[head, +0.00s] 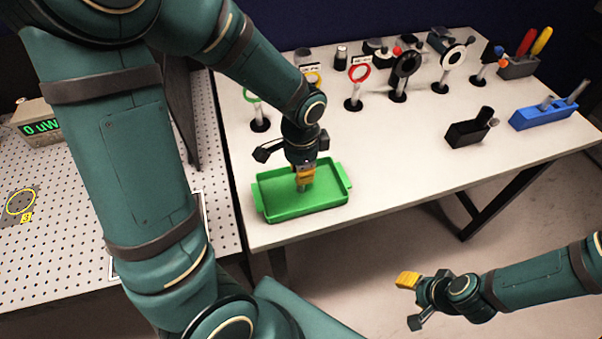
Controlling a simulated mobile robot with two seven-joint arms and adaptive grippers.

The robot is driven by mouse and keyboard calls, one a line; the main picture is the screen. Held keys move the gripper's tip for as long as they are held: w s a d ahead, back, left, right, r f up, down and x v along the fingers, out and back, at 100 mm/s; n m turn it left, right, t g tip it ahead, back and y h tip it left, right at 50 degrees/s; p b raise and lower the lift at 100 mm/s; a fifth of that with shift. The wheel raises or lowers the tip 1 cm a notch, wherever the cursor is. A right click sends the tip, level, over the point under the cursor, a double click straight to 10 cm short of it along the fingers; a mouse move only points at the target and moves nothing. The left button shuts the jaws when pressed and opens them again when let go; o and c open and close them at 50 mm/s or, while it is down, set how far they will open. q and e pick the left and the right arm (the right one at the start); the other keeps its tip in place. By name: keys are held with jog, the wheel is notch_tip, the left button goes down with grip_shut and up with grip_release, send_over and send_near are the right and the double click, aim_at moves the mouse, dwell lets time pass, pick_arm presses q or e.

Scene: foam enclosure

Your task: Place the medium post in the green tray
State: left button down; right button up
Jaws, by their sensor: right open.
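The green tray (328,202) lies at the near left corner of the white table. My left gripper (304,179) points down over the tray with its yellow fingertips close together. A small grey piece shows just under these fingertips, inside the tray's outline. It may be a post, but it is too small to tell, or to tell whether it is gripped or touches the tray floor. I cannot tell which post is the medium one. My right gripper (410,298) is open and empty, off the table's front edge above the floor.
A blue holder (540,117) with grey posts and a black holder (462,134) stand at the right of the white table (400,160). Several ring mounts on posts, such as a red ring (360,69), line the back. The table's front middle is clear.

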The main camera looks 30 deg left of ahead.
pick_arm(q)
jog(key=shift+w+f, duration=0.1)
jog(key=shift+f, duration=0.4)
jog(key=shift+f, duration=0.1)
jog(key=c, duration=1)
grip_release()
jog(key=shift+r, duration=0.35)
notch_tip(320, 180, up, 12)
jog(key=p, duration=0.2)
jog(key=shift+f+p, duration=0.15)
jog(key=shift+p, duration=0.2)
